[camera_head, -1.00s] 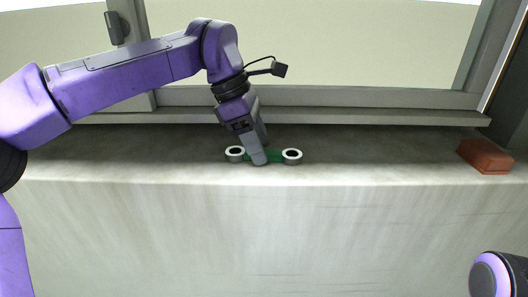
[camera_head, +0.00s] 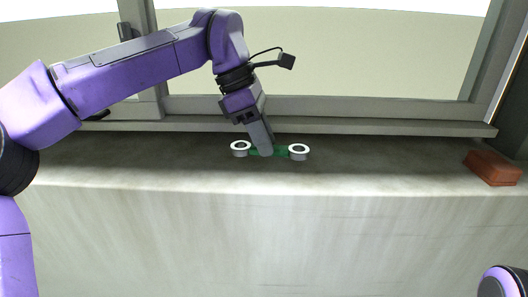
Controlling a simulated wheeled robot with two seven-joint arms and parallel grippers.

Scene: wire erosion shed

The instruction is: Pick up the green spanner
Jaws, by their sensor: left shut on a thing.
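The green spanner (camera_head: 282,151) is in the middle of the grey ledge area, a short green bar with a pale ring at each end. My left gripper (camera_head: 264,150) comes down from above and is shut on the middle of its green bar. The fingers hide part of the bar between the rings. The spanner lies roughly level, left to right, and appears to be slightly above the ledge, though the gap is hard to see. My right gripper is not in view; only a part of my right arm shows at the bottom right corner.
The grey ledge (camera_head: 400,165) runs across the view, with its front edge below the spanner. A red-brown brick (camera_head: 493,168) lies at its right end. A window frame (camera_head: 350,108) stands behind. The ledge between spanner and brick is clear.

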